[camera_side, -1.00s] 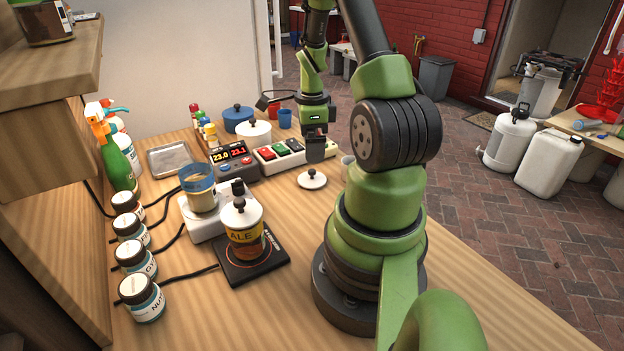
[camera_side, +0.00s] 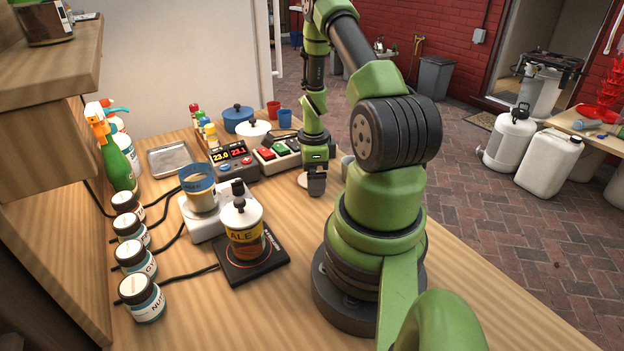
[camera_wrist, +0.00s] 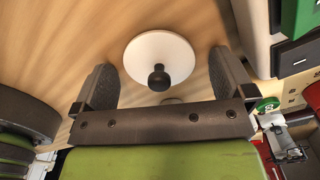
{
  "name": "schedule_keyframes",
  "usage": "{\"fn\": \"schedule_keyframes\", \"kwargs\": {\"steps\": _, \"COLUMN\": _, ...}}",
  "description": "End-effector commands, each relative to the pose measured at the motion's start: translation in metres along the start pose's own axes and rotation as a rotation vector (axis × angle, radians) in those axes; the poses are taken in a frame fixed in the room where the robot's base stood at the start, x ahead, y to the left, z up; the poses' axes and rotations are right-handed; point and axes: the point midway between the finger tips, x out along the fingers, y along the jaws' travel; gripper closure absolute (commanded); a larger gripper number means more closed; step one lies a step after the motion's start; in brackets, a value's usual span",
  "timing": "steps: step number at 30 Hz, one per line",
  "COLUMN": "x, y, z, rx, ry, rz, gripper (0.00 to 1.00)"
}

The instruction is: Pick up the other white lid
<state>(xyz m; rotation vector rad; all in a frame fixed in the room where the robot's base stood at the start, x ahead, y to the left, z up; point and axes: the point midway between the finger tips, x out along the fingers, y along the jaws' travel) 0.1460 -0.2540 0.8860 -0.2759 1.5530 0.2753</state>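A white lid with a black knob lies on the wooden table; the wrist view shows this white lid (camera_wrist: 142,55) whole, with its knob between the two open fingers of my gripper (camera_wrist: 165,85). The fingers are apart on either side and do not touch the knob. In the side view my gripper (camera_side: 316,185) is low over the table and hides most of the lid (camera_side: 302,180). Another white lid (camera_side: 240,213) with a dark knob sits on the ALE jar (camera_side: 246,244). A third white lid (camera_side: 253,128) is on a pot at the back.
A control box with coloured switches (camera_side: 277,152) stands close behind my gripper. A display box (camera_side: 233,160), a white scale (camera_side: 196,227) and a black hot plate (camera_side: 250,274) are to the left. The table in front is clear.

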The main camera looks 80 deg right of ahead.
Motion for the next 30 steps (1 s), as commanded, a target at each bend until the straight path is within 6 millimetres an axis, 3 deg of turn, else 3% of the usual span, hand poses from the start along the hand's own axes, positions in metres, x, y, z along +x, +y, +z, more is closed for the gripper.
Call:
{"fn": "schedule_keyframes", "kwargs": {"steps": 1, "x": 0.0, "y": 0.0, "z": 0.0, "rx": 0.0, "ry": 0.0, "rz": 0.0, "gripper": 0.09}}
{"fn": "schedule_keyframes", "kwargs": {"steps": 6, "x": 0.0, "y": 0.0, "z": 0.0, "rx": -0.001, "ry": 0.0, "rz": 0.0, "gripper": 0.48}}
{"fn": "schedule_keyframes", "kwargs": {"steps": 7, "x": 0.0, "y": 0.0, "z": 0.0, "rx": -0.001, "ry": 0.0, "rz": 0.0, "gripper": 0.52}}
{"fn": "schedule_keyframes", "kwargs": {"steps": 20, "x": -0.01, "y": -0.001, "z": 0.0, "rx": -0.001, "ry": 0.0, "rz": -0.003, "gripper": 0.52}}
{"fn": "schedule_keyframes", "kwargs": {"steps": 30, "x": -0.069, "y": -0.001, "z": 0.0, "rx": 0.0, "ry": -0.001, "rz": -0.007, "gripper": 0.52}}
